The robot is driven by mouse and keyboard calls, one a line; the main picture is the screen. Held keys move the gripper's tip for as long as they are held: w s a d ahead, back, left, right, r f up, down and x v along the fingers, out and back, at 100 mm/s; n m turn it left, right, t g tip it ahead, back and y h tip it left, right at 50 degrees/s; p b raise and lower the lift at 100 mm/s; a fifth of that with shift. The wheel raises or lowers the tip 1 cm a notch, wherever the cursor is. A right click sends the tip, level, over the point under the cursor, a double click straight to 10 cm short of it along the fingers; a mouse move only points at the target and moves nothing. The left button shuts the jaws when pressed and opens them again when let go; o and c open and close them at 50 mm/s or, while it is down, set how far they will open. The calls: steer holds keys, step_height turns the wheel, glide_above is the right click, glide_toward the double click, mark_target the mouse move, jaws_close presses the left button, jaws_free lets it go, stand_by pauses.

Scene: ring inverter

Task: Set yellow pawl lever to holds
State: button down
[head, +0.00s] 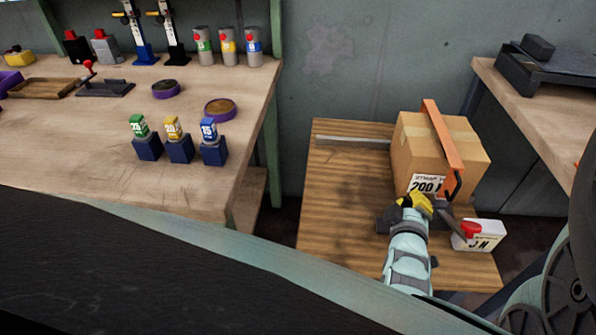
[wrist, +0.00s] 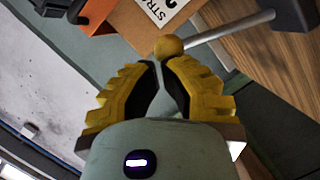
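The yellow pawl lever shows in the wrist view as a round yellow knob (wrist: 168,47) on a grey rod (wrist: 228,29) that runs to a dark block (wrist: 295,12). My gripper (wrist: 160,63) has yellow fingers with black pads. The fingertips are nearly together, with only a narrow gap, and the knob lies just beyond them. Whether they touch it is unclear. In the head view my gripper (head: 416,203) is low in front of the cardboard box, beside a dark mechanism (head: 392,219). The knob cannot be told from the yellow fingers there.
The cardboard box (head: 462,150) with an orange bar (head: 441,135) stands on a wooden platform (head: 340,200). A red-knobbed lever (head: 470,229) is at a white labelled block (head: 488,238), right of my gripper. A workbench (head: 75,130) is left.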

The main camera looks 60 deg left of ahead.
steer(key=shift+w+d+f, duration=0.1)
steer(key=shift+w+d, duration=0.15)
steer(key=shift+w, duration=0.05)
stand_by(0.5)
